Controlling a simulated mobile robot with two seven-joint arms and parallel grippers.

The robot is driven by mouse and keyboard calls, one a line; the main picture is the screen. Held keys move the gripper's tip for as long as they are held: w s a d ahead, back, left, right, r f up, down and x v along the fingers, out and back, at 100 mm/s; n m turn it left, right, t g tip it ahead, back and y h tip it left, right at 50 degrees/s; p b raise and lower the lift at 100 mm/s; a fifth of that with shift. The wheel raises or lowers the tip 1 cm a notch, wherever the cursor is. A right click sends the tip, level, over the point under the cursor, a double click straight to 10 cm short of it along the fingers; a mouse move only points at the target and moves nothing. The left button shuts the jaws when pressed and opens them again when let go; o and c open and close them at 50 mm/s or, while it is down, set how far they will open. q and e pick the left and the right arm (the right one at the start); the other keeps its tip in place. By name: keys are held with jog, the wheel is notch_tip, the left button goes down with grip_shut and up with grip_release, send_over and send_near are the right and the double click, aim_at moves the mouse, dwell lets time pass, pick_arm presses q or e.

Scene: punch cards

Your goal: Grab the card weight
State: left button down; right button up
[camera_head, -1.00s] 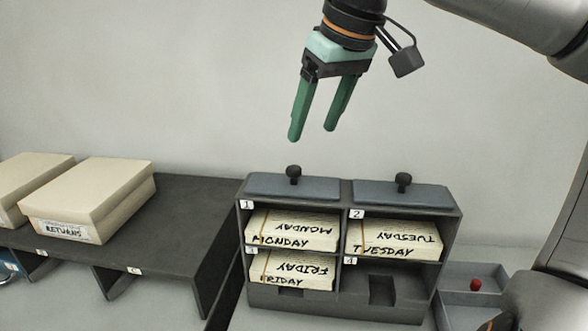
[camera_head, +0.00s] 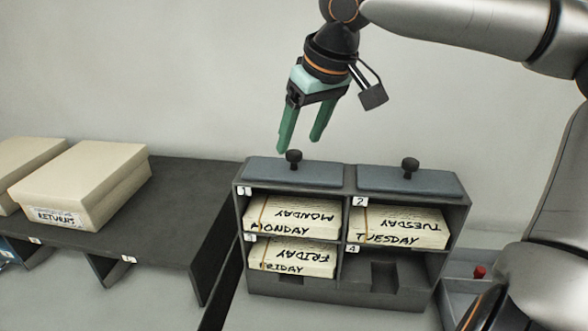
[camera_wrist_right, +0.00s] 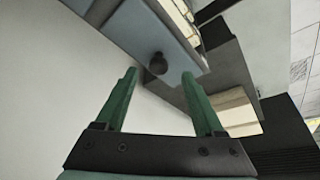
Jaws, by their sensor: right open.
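Two flat blue-grey card weights with dark round knobs lie on top of the dark card rack, the left weight (camera_head: 330,174) over compartment 1 and the right weight (camera_head: 440,182) over compartment 2. My right gripper (camera_head: 298,146) is open and empty, pointing down just above the left weight's knob (camera_head: 293,158). In the right wrist view the left weight (camera_wrist_right: 130,30) shows beyond the fingers, and its knob (camera_wrist_right: 157,64) appears between the fingertips. The fingers do not visibly grip the knob. My left gripper is not in view.
The rack (camera_head: 340,296) holds banded card stacks marked Monday (camera_head: 290,221), Tuesday (camera_head: 400,228) and Friday (camera_head: 290,260); compartment 4 (camera_head: 385,275) is empty. A dark shelf (camera_head: 185,200) with cream boxes (camera_head: 85,180) stands left. A grey tray with a red knob (camera_head: 480,271) is at right.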

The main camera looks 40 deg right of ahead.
aim_at(295, 152)
jog(key=x, duration=0.4)
jog(key=shift+w+d, duration=0.15)
jog(key=shift+d, duration=0.05)
grip_shut()
dwell(0.3)
jog(key=shift+r, duration=0.1)
dwell(0.8)
